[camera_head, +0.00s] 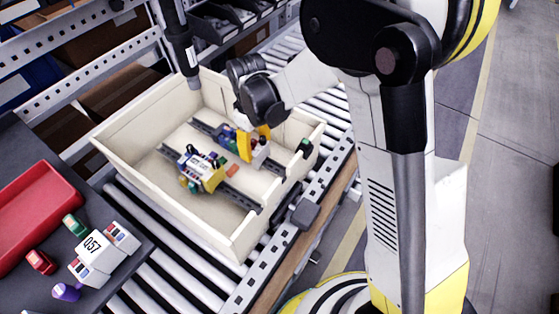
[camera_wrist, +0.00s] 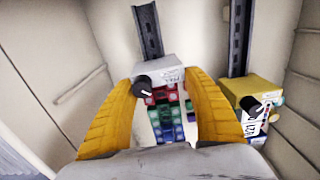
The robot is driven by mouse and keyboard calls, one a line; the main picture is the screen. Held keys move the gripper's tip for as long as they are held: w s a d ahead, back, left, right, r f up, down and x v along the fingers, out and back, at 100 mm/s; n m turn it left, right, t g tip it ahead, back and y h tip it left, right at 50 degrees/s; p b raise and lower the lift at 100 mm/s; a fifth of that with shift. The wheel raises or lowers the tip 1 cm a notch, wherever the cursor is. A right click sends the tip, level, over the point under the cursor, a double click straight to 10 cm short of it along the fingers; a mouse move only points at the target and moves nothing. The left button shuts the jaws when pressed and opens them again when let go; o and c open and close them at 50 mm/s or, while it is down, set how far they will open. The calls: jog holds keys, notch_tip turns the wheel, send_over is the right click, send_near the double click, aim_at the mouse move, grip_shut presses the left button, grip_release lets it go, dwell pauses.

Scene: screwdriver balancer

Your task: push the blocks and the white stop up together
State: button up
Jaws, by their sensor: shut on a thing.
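In the wrist view, my gripper (camera_wrist: 161,82) has its two yellow fingers closed on the sides of the white stop (camera_wrist: 172,73), which has a black knob (camera_wrist: 142,87). The stop sits across a dark slotted rail (camera_wrist: 148,32). Red, blue and green blocks (camera_wrist: 167,118) stand in rows between the fingers, on the near side of the stop. In the head view, my gripper (camera_head: 256,143) is low inside the cream crate (camera_head: 128,142), and the white stop (camera_head: 260,153) is partly hidden by it. Whether the blocks touch the stop is unclear.
A second rail (camera_wrist: 241,35) to the right carries a yellow stop (camera_wrist: 250,92) and a labelled white block. Crate walls stand close on all sides. A dark tool (camera_head: 183,50) hangs at the crate's far edge. A side table holds a red tray (camera_head: 38,215) and loose parts.

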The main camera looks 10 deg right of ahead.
jog(key=shift+o, duration=0.3)
jog(key=shift+w+a, duration=0.15)
jog(key=shift+a, duration=0.55)
dwell(0.4)
jog(key=o, duration=1.2)
jog(key=shift+a, duration=0.1)
jog(key=shift+o, duration=0.2)
jog(key=shift+a, duration=0.1)
jog(key=shift+d, duration=0.2)
jog(key=shift+d, duration=0.1)
jog(key=shift+s+d, duration=0.25)
jog(key=shift+d, duration=0.05)
jog(key=shift+r, duration=0.1)
